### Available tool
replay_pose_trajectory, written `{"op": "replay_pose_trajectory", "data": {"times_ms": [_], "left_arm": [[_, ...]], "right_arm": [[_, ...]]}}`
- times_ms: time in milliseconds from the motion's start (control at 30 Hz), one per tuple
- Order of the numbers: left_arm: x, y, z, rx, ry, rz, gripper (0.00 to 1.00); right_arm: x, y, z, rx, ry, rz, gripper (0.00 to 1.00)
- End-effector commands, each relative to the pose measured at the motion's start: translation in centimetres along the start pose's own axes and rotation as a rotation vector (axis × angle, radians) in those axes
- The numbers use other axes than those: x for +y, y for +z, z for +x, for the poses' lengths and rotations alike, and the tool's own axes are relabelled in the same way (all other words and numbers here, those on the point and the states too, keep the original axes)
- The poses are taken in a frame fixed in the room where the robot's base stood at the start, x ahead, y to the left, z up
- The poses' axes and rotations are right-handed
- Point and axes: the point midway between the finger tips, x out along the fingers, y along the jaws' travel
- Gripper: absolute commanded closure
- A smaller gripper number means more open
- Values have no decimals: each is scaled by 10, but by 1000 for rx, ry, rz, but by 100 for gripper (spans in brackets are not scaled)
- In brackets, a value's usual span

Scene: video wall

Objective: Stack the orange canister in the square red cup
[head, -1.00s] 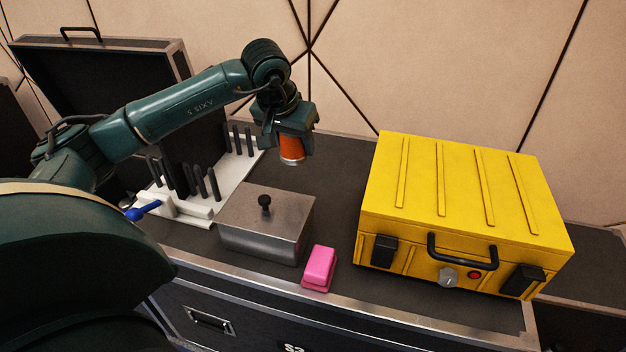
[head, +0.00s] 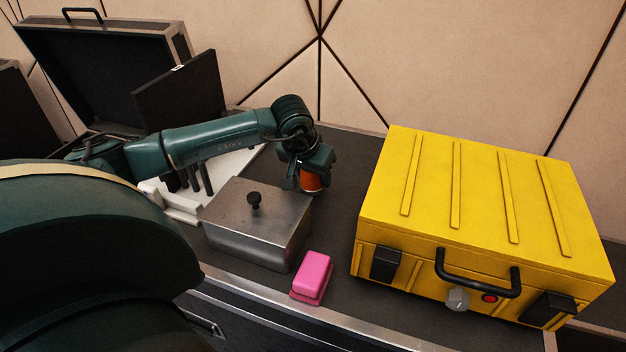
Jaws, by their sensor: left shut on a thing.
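My left gripper (head: 309,172) is shut on the orange canister (head: 312,182), just behind the right back corner of the metal box. The canister is upright and low over the dark case top; I cannot tell whether it touches anything below. Only part of the canister shows between the fingers. The square red cup cannot be made out in this view. My right gripper is not in view.
A lidded metal box (head: 258,225) with a black knob stands in front of the gripper. A pink block (head: 312,276) lies to its right. A large yellow case (head: 480,225) fills the right side. Dark surface between them is clear.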

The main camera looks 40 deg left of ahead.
Motion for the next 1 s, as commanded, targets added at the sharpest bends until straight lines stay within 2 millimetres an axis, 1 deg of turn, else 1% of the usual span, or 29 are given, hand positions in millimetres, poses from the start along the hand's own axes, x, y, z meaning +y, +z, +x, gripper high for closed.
{"op": "replay_pose_trajectory", "data": {"times_ms": [33,100,333,467,500,733,1000], "left_arm": [[0,4,9,-2,1,0,77],[0,7,15,-2,0,-1,77],[0,6,16,1,0,0,77],[0,8,19,1,0,0,77],[0,8,18,0,0,0,48],[0,8,18,0,0,0,29],[0,7,16,0,0,0,29]], "right_arm": [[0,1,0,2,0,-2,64],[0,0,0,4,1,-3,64],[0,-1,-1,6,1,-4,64],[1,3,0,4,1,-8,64],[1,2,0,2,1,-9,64],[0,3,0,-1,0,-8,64],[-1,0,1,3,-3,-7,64]]}}
